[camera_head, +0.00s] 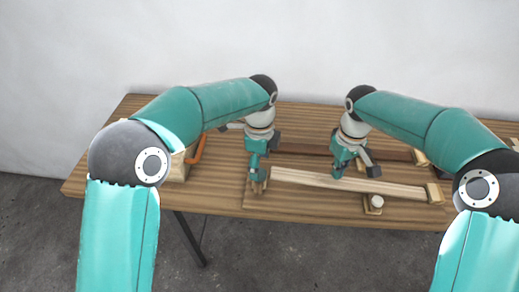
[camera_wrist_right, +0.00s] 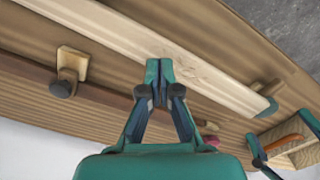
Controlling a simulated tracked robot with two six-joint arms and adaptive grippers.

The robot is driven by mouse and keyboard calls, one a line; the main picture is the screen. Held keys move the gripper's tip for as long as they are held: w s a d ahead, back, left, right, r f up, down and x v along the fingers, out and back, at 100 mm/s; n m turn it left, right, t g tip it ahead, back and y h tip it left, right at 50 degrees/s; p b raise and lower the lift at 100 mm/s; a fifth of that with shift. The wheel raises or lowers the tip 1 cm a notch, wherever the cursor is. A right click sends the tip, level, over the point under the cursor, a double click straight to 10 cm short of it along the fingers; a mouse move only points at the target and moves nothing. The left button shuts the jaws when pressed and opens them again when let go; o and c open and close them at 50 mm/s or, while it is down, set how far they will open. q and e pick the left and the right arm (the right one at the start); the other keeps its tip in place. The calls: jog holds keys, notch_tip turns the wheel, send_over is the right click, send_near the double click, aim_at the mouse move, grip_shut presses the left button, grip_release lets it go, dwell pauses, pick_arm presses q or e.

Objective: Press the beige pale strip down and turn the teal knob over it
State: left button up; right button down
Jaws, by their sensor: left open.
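The beige pale strip (camera_head: 310,181) lies along the front of the table; it crosses the right wrist view (camera_wrist_right: 110,32). My right gripper (camera_head: 342,170) has its fingers together, with the tips (camera_wrist_right: 160,70) at the strip's top near its middle. The teal knob (camera_wrist_right: 268,107) shows at the strip's left end as the head view sees it, which is the right end in the wrist view. My left gripper (camera_head: 257,180) is open and points down at that end. It covers the knob in the head view, so whether it touches it is unclear.
A white knob (camera_head: 376,201) on a small block stands in front of the strip. A block (camera_head: 434,193) sits at its right end. A darker brown strip (camera_head: 310,150) lies behind. Another block with a dark knob (camera_wrist_right: 62,88) shows behind the strip.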

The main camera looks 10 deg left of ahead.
aim_at(258, 189)
pick_arm(q)
jog(key=shift+f, duration=2)
jog(key=shift+c, duration=0.2)
jog(key=c, duration=1.2)
pick_arm(e)
jog(key=shift+f, duration=0.2)
pick_arm(q)
jog(key=shift+r, duration=0.1)
pick_arm(e)
jog(key=shift+f, duration=0.5)
jog(key=shift+f, duration=0.2)
